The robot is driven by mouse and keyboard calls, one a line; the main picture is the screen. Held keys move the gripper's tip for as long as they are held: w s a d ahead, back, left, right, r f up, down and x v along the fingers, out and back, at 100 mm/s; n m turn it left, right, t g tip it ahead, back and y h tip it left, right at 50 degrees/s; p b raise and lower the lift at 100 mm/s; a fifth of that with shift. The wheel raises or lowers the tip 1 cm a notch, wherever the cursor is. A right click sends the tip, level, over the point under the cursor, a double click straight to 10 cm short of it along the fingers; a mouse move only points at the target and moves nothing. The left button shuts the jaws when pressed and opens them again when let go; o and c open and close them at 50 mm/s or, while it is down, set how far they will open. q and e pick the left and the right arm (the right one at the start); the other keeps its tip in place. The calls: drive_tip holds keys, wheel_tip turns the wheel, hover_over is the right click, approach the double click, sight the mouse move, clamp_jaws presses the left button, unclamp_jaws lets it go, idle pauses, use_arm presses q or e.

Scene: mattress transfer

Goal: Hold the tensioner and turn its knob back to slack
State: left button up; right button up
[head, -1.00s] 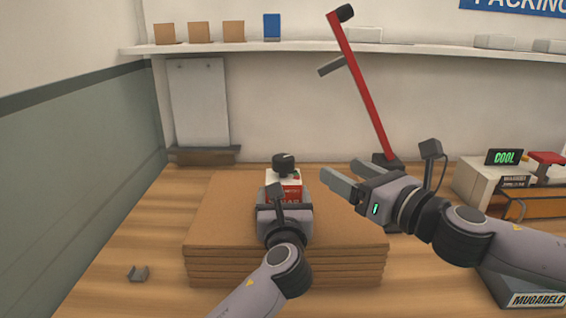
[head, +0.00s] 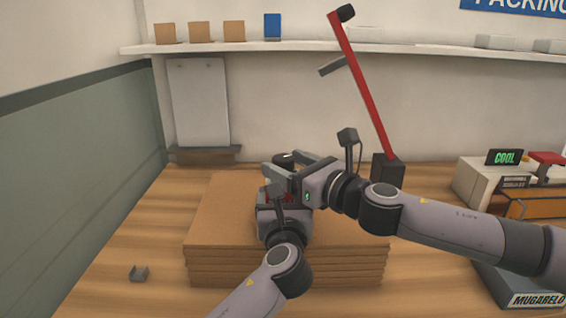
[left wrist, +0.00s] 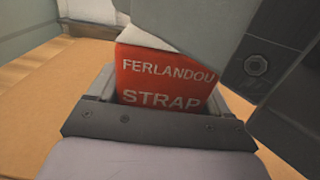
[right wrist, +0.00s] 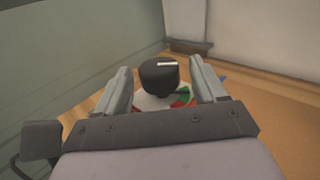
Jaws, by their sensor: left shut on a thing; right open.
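The tensioner is a red box with a white top, lettered FERLANDOU STRAP in the left wrist view (left wrist: 165,82). My left gripper (head: 281,196) is shut on its body above the cardboard stack. Its black knob (head: 283,158) sits on top and shows a white mark in the right wrist view (right wrist: 159,74). A dial (right wrist: 183,98) with red and green parts shows below the knob. My right gripper (head: 289,165) is open, with one finger on each side of the knob; I cannot tell whether they touch it. Most of the body is hidden in the head view.
The flat cardboard stack (head: 215,220) lies on the wooden table. A red lever (head: 362,85) on a dark base stands behind my right arm. A machine with a COOL display (head: 504,157) stands at the right.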

drive_tip(key=shift+x, duration=0.9)
drive_tip(key=shift+c, duration=0.3)
drive_tip(key=c, duration=0.9)
drive_tip(key=shift+n+g+y, duration=0.3)
drive_tip(key=shift+y, duration=0.1)
drive_tip(key=shift+w+r+n+g+y, duration=0.1)
drive_tip(key=shift+n+g+y, duration=1.1)
drive_tip(key=shift+g, duration=0.55)
drive_tip(key=shift+r+n+g+y, duration=0.1)
drive_tip(key=shift+n+g+y, duration=0.8)
drive_tip(key=shift+n+g, duration=1.1)
drive_tip(key=shift+g, duration=0.65)
drive_tip(key=shift+w+d+n+g+y, duration=0.15)
drive_tip(key=shift+n+g+y, duration=0.25)
drive_tip(key=shift+n+g, duration=0.55)
drive_tip(key=shift+s+g, duration=0.2)
drive_tip(key=shift+g, duration=0.55)
